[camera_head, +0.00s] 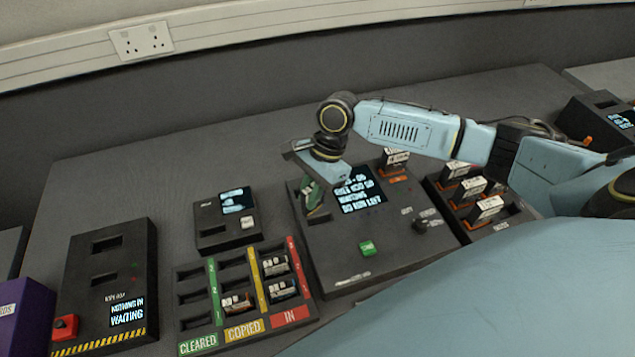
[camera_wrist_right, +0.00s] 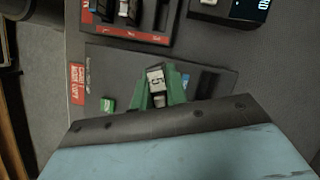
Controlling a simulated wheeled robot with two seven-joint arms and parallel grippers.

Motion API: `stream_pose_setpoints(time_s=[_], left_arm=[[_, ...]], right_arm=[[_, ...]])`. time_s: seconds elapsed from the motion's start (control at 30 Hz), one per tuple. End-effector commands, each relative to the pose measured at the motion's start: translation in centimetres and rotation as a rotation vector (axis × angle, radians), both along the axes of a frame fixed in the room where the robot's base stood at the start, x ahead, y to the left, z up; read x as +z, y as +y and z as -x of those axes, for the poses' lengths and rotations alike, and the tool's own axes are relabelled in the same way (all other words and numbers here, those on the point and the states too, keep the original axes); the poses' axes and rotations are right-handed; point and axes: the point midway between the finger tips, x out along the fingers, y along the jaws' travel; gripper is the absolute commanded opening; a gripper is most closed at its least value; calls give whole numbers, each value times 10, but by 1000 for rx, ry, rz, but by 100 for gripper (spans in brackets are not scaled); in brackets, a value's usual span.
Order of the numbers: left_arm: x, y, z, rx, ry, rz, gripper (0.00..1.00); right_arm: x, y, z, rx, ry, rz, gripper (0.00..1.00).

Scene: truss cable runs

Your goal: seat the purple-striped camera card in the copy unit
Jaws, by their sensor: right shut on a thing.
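The copy unit (camera_head: 380,240) is a dark box in the middle of the desk, with a lit screen, a green button and a knob. It also shows in the right wrist view (camera_wrist_right: 130,70). My right gripper (camera_head: 314,205) has green fingers and points down over the left part of the unit's top. In the right wrist view it is shut on a small card (camera_wrist_right: 157,76) with a white label. No purple stripe can be made out on the card. The fingers hide its lower end, so I cannot tell whether it touches a slot. My left gripper is not in view.
A tray (camera_head: 205,322) with CLEARED, COPIED and IN columns holds several cards. A small screen unit (camera_head: 220,232) stands behind it. A box with a red button (camera_head: 66,325) is at left. Several white-labelled cards stand in a rack (camera_head: 440,200) to the right.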

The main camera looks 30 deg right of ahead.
Motion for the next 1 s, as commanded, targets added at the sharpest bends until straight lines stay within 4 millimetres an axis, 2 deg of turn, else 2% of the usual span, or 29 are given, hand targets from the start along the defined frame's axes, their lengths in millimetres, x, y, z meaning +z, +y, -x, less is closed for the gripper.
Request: stream_pose_setpoints(time_s=[0.03, 0.1, 0.3, 0.47, 0.83, 0.9, 1.0], left_arm=[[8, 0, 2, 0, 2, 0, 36], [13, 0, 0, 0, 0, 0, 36], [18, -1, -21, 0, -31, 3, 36], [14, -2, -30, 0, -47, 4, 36], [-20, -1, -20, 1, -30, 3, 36], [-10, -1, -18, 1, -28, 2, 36], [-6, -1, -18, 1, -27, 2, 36]], right_arm=[[0, -5, 4, -92, 3, 1, 0], [-3, -9, 4, -207, 1, 1, 0], [-8, -17, 5, -379, -1, 0, 0], [-13, -17, 5, -403, -1, -1, 0], [-34, -17, 5, -398, -2, 0, 0], [-35, -16, 6, -400, 4, 0, 0], [-38, -17, 5, -399, 1, -1, 0]])
